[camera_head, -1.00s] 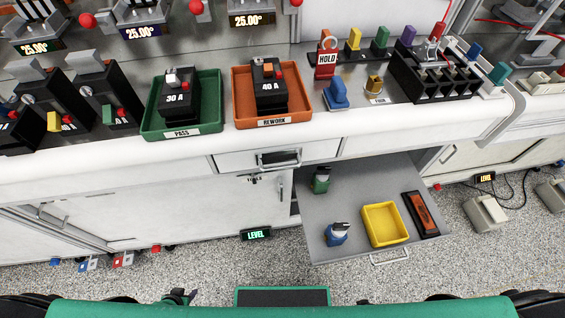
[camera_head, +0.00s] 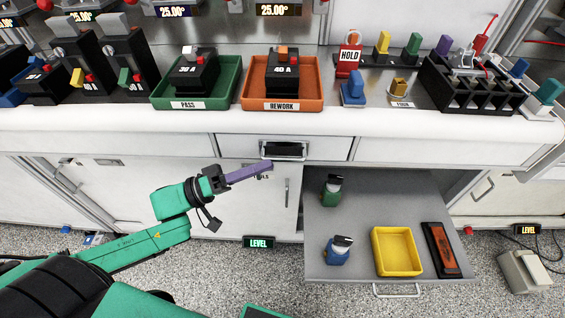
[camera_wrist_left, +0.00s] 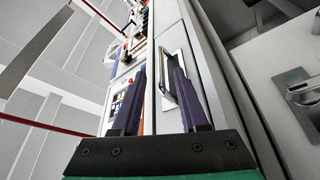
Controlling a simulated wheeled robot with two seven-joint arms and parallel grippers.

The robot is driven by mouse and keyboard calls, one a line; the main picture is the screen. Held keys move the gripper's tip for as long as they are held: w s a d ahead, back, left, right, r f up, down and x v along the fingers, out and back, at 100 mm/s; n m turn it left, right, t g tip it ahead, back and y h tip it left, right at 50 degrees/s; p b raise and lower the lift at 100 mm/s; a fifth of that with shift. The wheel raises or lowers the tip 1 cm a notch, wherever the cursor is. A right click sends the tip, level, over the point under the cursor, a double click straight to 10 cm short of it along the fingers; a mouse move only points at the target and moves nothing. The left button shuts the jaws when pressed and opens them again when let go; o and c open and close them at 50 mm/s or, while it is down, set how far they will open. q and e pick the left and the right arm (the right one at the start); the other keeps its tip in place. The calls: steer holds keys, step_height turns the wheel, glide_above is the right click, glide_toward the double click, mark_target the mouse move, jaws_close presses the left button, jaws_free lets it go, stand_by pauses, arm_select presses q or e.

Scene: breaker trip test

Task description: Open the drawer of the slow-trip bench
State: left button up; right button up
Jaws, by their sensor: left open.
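A shut white drawer (camera_head: 233,147) with a metal bar handle (camera_head: 284,152) sits in the bench front, below the worktop edge. My left gripper (camera_head: 268,165) has purple fingers, its tips just below and left of the handle in the head view. In the left wrist view the fingers (camera_wrist_left: 160,72) are spread with nothing gripped between them. The handle (camera_wrist_left: 168,75) stands ahead of them, partly hidden by the right finger; I cannot tell whether they touch. My right gripper is not in view.
A grey pull-out shelf (camera_head: 377,215) stands extended at lower right, carrying a yellow tray (camera_head: 376,263), two bottles and an orange-black tool. Green (camera_head: 233,92) and orange (camera_head: 313,97) trays with breakers stand on the worktop above. Cabinet doors lie below the drawer.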

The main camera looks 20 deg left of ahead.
mark_target(282, 158)
arm_select(q)
steer(key=x, duration=0.5)
jaws_close()
stand_by(1.4)
